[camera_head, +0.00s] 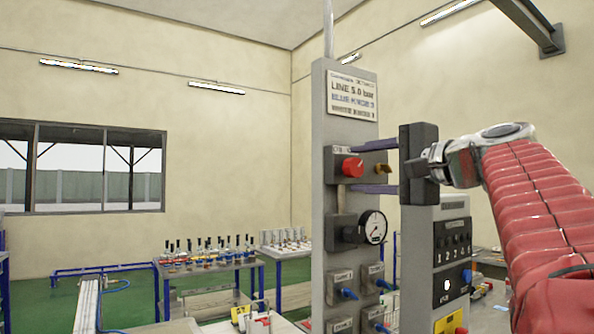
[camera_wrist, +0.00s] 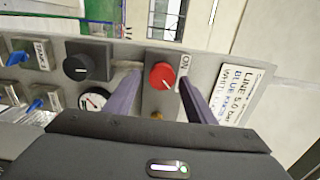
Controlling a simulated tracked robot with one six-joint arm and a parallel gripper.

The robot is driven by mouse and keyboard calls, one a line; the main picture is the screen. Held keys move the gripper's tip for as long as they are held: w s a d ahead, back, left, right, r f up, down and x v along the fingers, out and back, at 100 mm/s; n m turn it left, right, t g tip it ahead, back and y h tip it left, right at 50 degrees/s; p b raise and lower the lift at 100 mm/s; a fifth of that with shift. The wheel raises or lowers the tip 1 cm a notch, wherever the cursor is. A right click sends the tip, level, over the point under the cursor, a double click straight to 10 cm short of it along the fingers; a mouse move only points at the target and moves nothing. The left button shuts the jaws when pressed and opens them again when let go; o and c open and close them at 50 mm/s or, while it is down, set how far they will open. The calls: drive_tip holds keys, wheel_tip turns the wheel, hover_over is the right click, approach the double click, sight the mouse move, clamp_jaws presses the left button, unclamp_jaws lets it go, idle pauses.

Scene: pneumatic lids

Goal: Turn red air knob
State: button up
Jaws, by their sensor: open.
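The red air knob (camera_head: 352,167) sticks out of a dark block on the upper part of the grey panel post. In the wrist view the red knob (camera_wrist: 162,76) is round, with a small pale mark on its face. My gripper (camera_head: 365,168) faces the panel from the right in the head view, its two purple fingers spread apart, one above and one below the knob's height. In the wrist view my gripper (camera_wrist: 160,82) has a finger on either side of the red knob, with gaps showing. I cannot tell whether the fingertips reach around it. It holds nothing.
A pressure gauge (camera_head: 373,227) sits below the knob, with a black knob (camera_wrist: 85,67) beside it in the wrist view. Blue-handled valves (camera_head: 348,293) are lower on the panel. A white sign (camera_head: 352,95) is above. A brass fitting (camera_head: 382,169) is close to the fingers.

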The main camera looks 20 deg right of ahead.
drive_tip(key=shift+s, duration=0.15)
drive_tip(key=s+d, duration=0.2)
drive_tip(key=s, duration=1.1)
drive_tip(key=shift+s, duration=0.2)
idle(0.6)
drive_tip(key=w+a+f+n+g, duration=0.2)
drive_tip(key=w+a+f+g, duration=0.15)
drive_tip(key=f, duration=0.65)
drive_tip(key=w+a+f+n+g, duration=0.15)
drive_tip(key=w+f, duration=0.25)
drive_tip(key=f, duration=0.6)
drive_tip(key=w+a+f+n+g, duration=0.2)
drive_tip(key=w+a+f+g, duration=0.15)
drive_tip(key=f, duration=0.65)
drive_tip(key=s+a+f+n+g+h, duration=0.1)
drive_tip(key=s+a+f+n, duration=0.2)
drive_tip(key=s+a+f, duration=0.2)
drive_tip(key=s+a+f+n+g, duration=0.1)
drive_tip(key=s+a+f+n, duration=0.3)
drive_tip(key=f, duration=0.6)
drive_tip(key=s+a+f+n+g+h, duration=0.1)
drive_tip(key=s+a+f+n, duration=0.3)
drive_tip(key=a+f, duration=0.4)
drive_tip(key=shift+s+g+h, duration=0.3)
drive_tip(key=shift+s+g, duration=0.05)
drive_tip(key=shift+s, duration=0.45)
drive_tip(key=shift+f, duration=0.1)
